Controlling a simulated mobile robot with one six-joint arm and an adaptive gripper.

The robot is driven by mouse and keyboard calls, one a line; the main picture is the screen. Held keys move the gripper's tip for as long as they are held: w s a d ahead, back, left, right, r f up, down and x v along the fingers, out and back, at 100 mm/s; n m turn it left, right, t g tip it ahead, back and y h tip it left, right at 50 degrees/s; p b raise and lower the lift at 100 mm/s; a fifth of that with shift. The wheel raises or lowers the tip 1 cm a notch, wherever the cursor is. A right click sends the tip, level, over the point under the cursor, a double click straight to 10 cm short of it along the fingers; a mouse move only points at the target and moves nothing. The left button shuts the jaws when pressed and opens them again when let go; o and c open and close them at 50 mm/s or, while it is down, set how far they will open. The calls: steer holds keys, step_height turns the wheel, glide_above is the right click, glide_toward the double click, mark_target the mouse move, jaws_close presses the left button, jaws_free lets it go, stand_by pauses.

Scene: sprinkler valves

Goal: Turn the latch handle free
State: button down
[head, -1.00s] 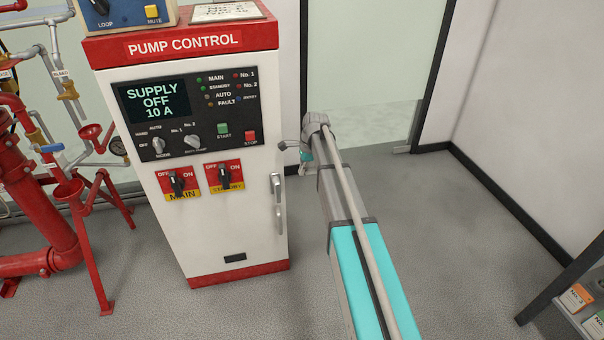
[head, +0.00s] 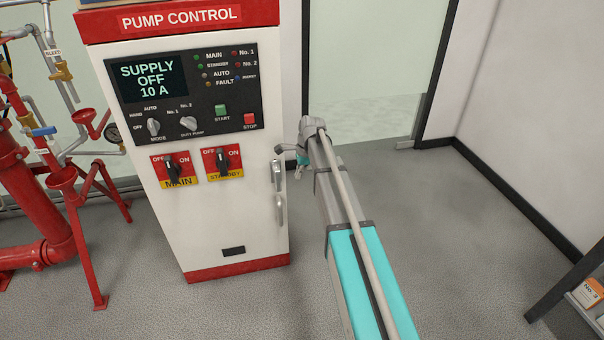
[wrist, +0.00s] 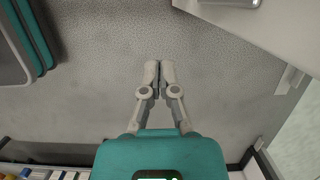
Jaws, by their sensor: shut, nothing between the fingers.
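The latch handle (head: 280,206) is a grey metal lever on a plate at the right edge of the white pump control cabinet's front (head: 225,220). It hangs upright along the door. A metal piece (wrist: 240,3), likely part of the handle, shows at the top edge of the wrist view. My gripper (head: 298,173) is small in the head view, just right of the handle's upper end and apparently apart from it. In the wrist view my gripper (wrist: 159,66) has its two grey fingers together, with nothing between them and grey floor behind.
The cabinet front carries a display (head: 153,83), knobs and two rotary switches. Red pipework (head: 40,215) stands at the left. A glass panel (head: 370,70) and white wall are behind my arm. A shelf (head: 580,300) is at the lower right. The floor between is clear.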

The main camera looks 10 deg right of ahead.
mark_target(277, 178)
steer(key=shift+a+f+b, duration=0.2)
steer(key=shift+a+f, duration=0.1)
steer(key=shift+a, duration=0.45)
steer(key=shift+a+f+b, duration=0.15)
steer(key=shift+a+f, duration=0.1)
steer(key=shift+a, duration=0.5)
steer(key=shift+a+f+b, duration=0.2)
steer(key=shift+a+f, duration=0.1)
steer(key=shift+a, duration=0.45)
